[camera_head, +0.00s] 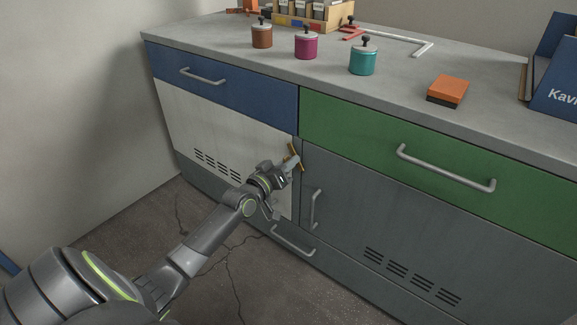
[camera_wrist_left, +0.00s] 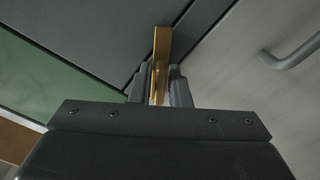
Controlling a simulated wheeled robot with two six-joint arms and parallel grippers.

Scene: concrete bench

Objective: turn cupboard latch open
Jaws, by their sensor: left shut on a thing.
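The cupboard latch is a brass-coloured bar (camera_head: 294,155) on the front of the bench, at the edge between the white cupboard door (camera_head: 220,124) and the grey door (camera_head: 345,195). In the head view it stands tilted, its top leaning left. My left gripper (camera_head: 288,167) reaches it from the left. In the left wrist view the brass latch (camera_wrist_left: 161,50) lies between the two fingers of my left gripper (camera_wrist_left: 160,82), which are shut on it. The fingers hide part of the latch. My right gripper is not in view.
Grey bar handles are on the blue drawer (camera_head: 240,85), the green drawer (camera_head: 440,165) and the grey door. Three lidded pots, an orange-and-black block (camera_head: 447,91) and a wooden rack (camera_head: 312,14) stand on the benchtop. The floor in front is clear.

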